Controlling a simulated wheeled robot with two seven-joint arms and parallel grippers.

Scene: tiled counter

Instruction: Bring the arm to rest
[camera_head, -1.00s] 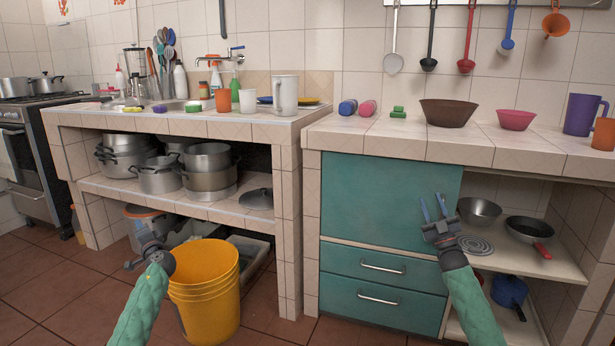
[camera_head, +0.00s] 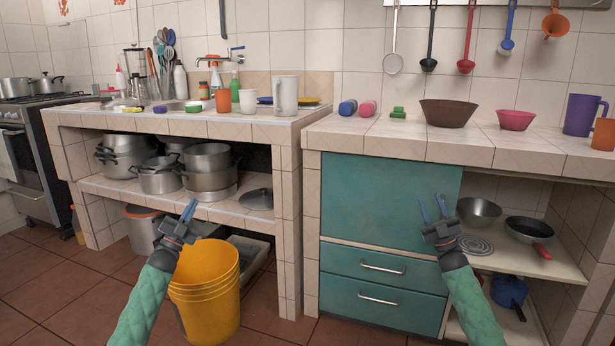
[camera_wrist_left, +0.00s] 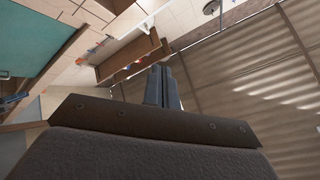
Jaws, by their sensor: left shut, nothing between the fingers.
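My left gripper (camera_head: 187,216) is raised in front of the counter, above and just left of the rim of the yellow bucket (camera_head: 205,285). It is shut and empty, its blue fingertips pointing up. In the left wrist view its fingers (camera_wrist_left: 162,88) lie close together with nothing between them. My right gripper (camera_head: 433,208) is in front of the teal cabinet door, fingers pointing up. Its two blue fingers stand apart with a gap between them, and nothing shows in it.
The tiled counter (camera_head: 545,160) carries a brown bowl (camera_head: 448,112), a pink bowl (camera_head: 515,120) and a purple mug (camera_head: 582,115). Steel pots (camera_head: 208,165) stand on the shelf under the left counter. The floor (camera_head: 75,285) at the left is clear.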

